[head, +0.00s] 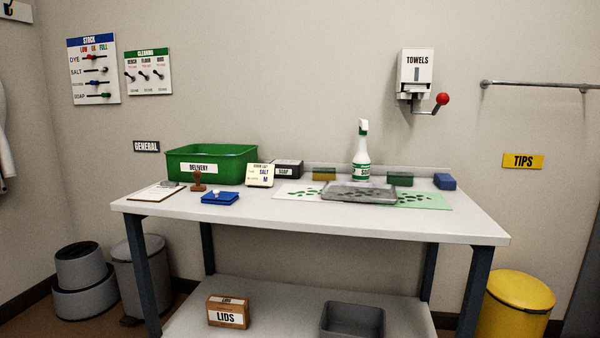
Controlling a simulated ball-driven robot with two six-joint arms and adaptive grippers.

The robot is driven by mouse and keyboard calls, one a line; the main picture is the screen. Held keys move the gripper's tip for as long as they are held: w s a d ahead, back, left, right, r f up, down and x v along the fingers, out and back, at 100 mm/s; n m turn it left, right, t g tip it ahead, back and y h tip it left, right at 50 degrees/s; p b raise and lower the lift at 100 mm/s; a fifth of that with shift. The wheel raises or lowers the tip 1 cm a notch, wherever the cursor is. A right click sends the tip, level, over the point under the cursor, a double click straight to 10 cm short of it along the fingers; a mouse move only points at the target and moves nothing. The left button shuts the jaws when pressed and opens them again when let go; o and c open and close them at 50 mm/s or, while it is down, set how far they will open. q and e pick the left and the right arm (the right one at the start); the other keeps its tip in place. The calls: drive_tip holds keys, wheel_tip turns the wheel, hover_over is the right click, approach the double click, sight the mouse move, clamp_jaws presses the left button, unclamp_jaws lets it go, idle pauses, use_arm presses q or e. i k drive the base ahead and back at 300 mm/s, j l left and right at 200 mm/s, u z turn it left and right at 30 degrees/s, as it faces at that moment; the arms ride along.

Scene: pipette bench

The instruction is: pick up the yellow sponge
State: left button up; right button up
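The yellow sponge (323,175) is a small block near the back edge of the white bench (410,222), towards its middle. It sits left of the spray bottle (361,158) and right of a dark box marked SOAP (288,169). Its top looks darker than its yellow front. A green sponge-like block (400,179) and a blue one (445,181) stand further right along the back. Neither of my grippers shows in the head view.
A metal tray (338,191) lies on a green-spotted sheet (425,200) in front of the sponge. A green DELIVERY bin (233,164), a SALT card box (260,176), a stamp (197,180) and a blue pad (220,197) stand left. The bench's front right is clear.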

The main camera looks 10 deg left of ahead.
sight(319, 174)
drive_tip(key=i+j+z, duration=0.15)
drive_tip(key=j, duration=0.3)
drive_tip(key=i+j+z, duration=0.15)
drive_tip(key=j, duration=0.3)
drive_tip(key=j+z, duration=0.15)
drive_tip(key=j, duration=0.3)
drive_tip(key=i+j+z, duration=0.1)
drive_tip(key=j, duration=0.4)
